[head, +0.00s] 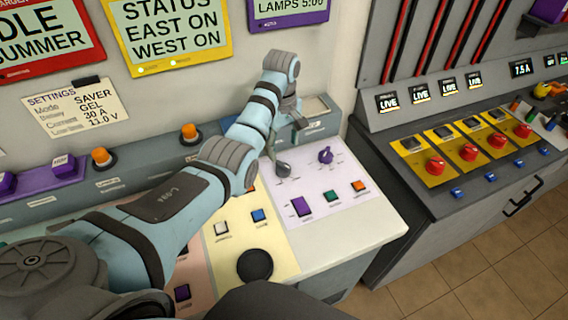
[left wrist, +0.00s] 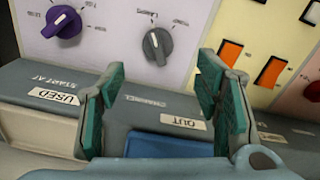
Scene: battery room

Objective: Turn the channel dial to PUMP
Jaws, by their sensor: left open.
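The grey dial (head: 283,169) sits on the white panel (head: 335,180). In the left wrist view the dial (left wrist: 157,45) has a pale pointer mark slanting to the upper left, and the word CHANNEL is on the grey ledge below it. The small legends around it are too blurred to read surely, so I cannot tell its setting. My left gripper (head: 287,132) is open and empty above the ledge. In the left wrist view its green-padded fingers (left wrist: 163,95) stand apart, with the dial beyond and between them, not gripped. My right gripper is not in view.
A purple dial (head: 325,155), marked START AT on the ledge, is beside the grey one. A purple switch (head: 301,206), a green button (head: 333,196) and an orange button (head: 360,186) lie in front. Orange lamps (head: 190,132) line the ledge. Another console (head: 470,150) stands to the right.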

